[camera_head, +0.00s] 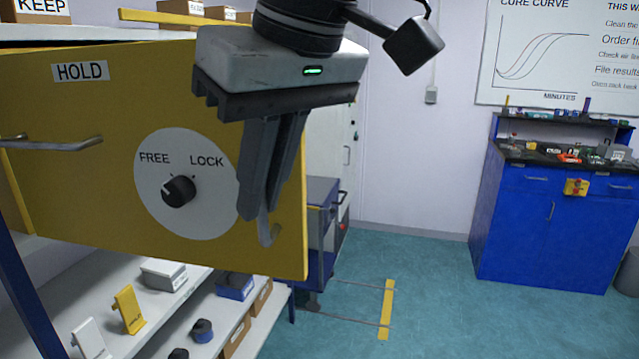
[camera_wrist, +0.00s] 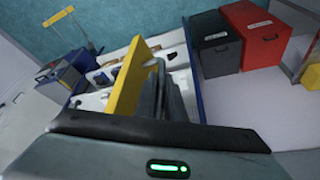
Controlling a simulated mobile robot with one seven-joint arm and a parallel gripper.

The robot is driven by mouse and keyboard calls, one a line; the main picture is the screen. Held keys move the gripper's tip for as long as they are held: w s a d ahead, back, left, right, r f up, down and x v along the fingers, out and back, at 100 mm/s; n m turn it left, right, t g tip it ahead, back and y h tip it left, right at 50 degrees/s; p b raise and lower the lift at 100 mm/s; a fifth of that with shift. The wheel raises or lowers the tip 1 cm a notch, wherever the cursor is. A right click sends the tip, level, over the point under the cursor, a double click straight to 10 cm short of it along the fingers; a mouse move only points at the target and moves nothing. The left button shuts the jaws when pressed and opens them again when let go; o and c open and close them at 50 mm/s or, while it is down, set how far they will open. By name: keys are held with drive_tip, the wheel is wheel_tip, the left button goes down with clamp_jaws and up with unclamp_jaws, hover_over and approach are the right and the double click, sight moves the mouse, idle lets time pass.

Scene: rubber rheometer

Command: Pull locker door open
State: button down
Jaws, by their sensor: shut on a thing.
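The yellow locker door (camera_head: 90,105) fills the left of the head view, with a HOLD label (camera_head: 80,72). Its round white dial plate reads FREE and LOCK, and the black knob (camera_head: 179,190) appears turned to the FREE side. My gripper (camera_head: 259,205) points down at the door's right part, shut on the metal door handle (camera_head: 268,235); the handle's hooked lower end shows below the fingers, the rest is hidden. In the wrist view the door (camera_wrist: 130,80) is nearly edge-on, beside my fingers (camera_wrist: 162,95). How far the door stands open I cannot tell.
Another metal handle (camera_head: 60,146) shows at far left. Below the door are white shelves (camera_head: 125,345) with small items. A blue cart (camera_head: 320,225) stands behind. A blue cabinet (camera_head: 540,230) is at right, with clear floor (camera_head: 430,280) between. Red (camera_wrist: 262,35) and dark (camera_wrist: 217,45) boxes sit nearby.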

drive_tip(key=c, duration=1.8)
unclamp_jaws()
drive_tip(key=shift+c, duration=0.2)
drive_tip(key=shift+r, duration=0.1)
drive_tip(key=p+v, duration=0.3)
drive_tip(key=v, duration=1.4)
drive_tip(key=shift+d, duration=0.2)
drive_tip(key=shift+s, duration=0.1)
